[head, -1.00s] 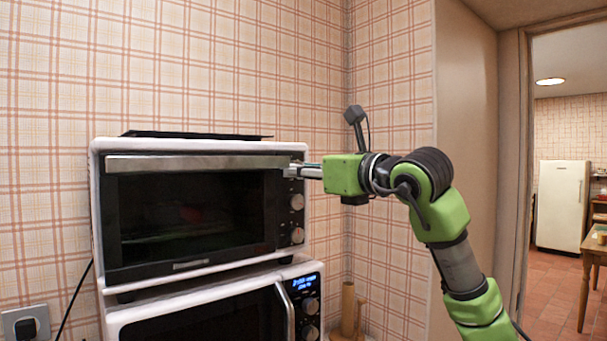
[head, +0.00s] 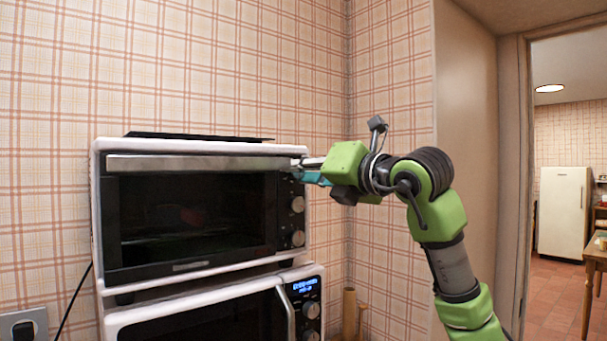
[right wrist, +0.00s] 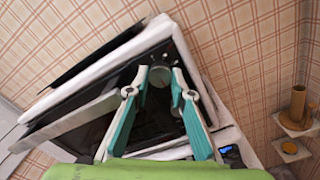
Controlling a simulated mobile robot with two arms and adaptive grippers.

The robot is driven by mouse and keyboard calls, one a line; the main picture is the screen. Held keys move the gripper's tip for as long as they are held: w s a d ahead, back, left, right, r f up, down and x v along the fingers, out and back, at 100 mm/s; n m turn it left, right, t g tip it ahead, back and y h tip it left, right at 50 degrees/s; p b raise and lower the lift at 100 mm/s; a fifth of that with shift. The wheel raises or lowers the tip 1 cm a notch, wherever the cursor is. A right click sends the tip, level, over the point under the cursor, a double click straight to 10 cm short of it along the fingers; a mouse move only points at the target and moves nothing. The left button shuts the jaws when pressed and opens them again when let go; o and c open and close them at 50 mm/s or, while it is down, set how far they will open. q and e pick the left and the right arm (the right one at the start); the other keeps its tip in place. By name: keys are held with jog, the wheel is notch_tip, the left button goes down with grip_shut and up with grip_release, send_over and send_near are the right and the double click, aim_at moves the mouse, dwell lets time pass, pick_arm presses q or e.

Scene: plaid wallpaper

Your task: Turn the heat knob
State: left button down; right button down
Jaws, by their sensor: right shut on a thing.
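A white-framed toaster oven (head: 190,265) with a dark glass door stands in the left half of the head view. Its right-hand panel carries a column of round knobs; a middle knob (head: 297,204) and a lower knob (head: 297,238) show. My right gripper (head: 300,170) is at the top of this panel, where it hides the upper knob. In the right wrist view, its teal-padded fingers (right wrist: 158,80) are closed around the sides of a round grey knob (right wrist: 160,76). I cannot read any knob markings. My left gripper is not in view.
A microwave (head: 200,318) with a lit blue display sits directly under the oven. A dark flat tray (head: 195,136) lies on the oven's top.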

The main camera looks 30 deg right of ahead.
dwell(0.4)
jog(key=c, duration=1.8)
grip_release()
jog(key=s, duration=0.8)
jog(key=s+d, duration=0.1)
jog(key=s, duration=0.3)
jog(key=shift+f, duration=0.1)
